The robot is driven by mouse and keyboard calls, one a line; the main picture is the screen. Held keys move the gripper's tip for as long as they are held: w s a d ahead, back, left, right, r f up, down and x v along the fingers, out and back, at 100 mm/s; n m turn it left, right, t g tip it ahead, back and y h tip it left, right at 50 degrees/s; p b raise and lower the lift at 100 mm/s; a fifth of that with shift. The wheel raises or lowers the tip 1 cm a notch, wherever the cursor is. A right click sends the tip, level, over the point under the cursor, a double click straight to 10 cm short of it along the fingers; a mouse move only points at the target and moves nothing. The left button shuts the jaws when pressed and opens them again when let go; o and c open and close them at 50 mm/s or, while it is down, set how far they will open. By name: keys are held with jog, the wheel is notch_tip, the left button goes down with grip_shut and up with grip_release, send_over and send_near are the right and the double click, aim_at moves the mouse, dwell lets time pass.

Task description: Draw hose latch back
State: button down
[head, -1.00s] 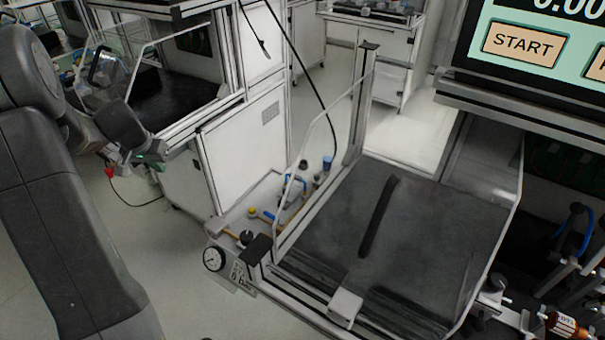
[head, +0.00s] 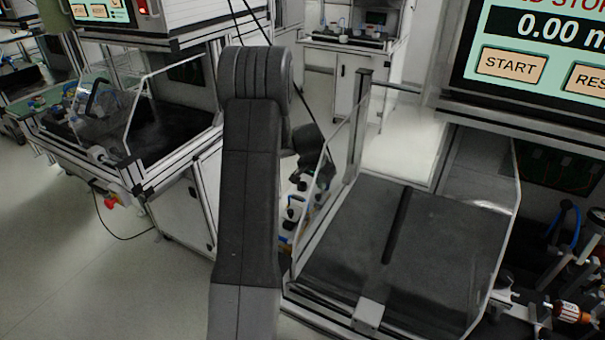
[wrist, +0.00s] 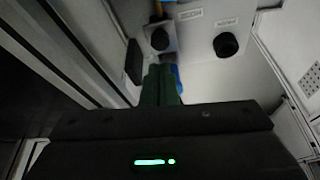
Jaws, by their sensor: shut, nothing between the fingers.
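My gripper (wrist: 162,85) shows in the wrist view as two dark green fingers, closed together and empty. Just beyond the fingertips is a blue part (wrist: 179,77), mostly hidden by them; I cannot tell whether they touch it. Ahead is a pale panel with a black round fitting (wrist: 226,44) and a second black fitting (wrist: 159,38), each near a small label. I cannot tell which part is the hose latch.
A clear guard panel (head: 335,165) stands upright between the fittings and the black bench top (head: 420,235). A metal post (head: 360,125) rises behind. A screen (head: 530,60) hangs at upper right. Open floor (head: 130,280) lies at the left.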

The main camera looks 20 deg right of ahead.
jog(key=shift+x, duration=1.8)
jog(key=shift+a, duration=0.15)
jog(key=shift+s+a+f+b, duration=0.1)
jog(key=shift+s+a+b, duration=0.5)
jog(key=shift+b, duration=0.55)
